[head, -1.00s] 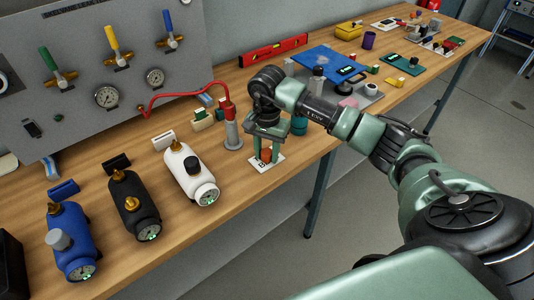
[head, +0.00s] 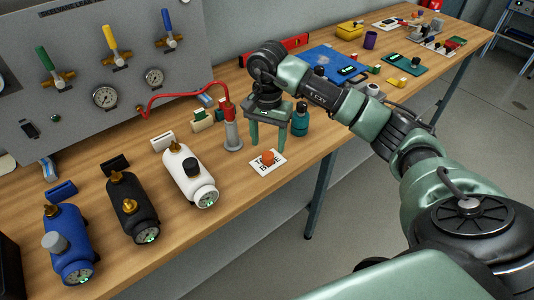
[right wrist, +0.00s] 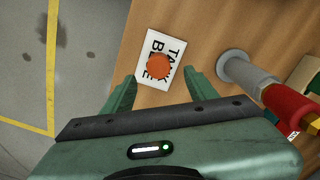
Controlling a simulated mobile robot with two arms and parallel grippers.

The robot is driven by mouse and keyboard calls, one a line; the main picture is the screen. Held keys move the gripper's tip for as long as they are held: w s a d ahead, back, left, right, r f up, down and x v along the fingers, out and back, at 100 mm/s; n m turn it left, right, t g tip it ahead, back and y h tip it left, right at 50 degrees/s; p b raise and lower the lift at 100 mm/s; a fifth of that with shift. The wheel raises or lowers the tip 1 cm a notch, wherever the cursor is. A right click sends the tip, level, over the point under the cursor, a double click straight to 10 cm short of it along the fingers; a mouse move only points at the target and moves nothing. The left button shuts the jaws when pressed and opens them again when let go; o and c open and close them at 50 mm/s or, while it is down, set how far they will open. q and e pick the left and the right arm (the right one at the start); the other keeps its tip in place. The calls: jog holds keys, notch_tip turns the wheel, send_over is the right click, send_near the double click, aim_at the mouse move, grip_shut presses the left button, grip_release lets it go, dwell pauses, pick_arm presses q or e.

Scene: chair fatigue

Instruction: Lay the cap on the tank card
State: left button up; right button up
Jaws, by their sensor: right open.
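An orange round cap (head: 268,157) lies on the white tank card (head: 259,170) on the bench top. In the right wrist view the cap (right wrist: 159,66) covers part of the black lettering on the card (right wrist: 149,85). My right gripper (head: 268,143) is open and empty above and just behind the card. Its two fingers (right wrist: 158,86) are spread apart, with the cap beyond their tips and clear of them. My left gripper is not in view.
A grey stand with a red hose nozzle (head: 232,138) stands left of my right gripper, and a teal bottle (head: 300,120) stands close on its right. White (head: 190,172), black (head: 133,205) and blue (head: 69,245) cylinders lie to the left. The bench between card and front edge is clear.

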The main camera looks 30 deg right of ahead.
aim_at(267, 153)
notch_tip(267, 153, up, 7)
jog(key=b, duration=0.1)
jog(key=shift+w+a, duration=0.1)
jog(key=shift+f, duration=0.15)
dwell(0.4)
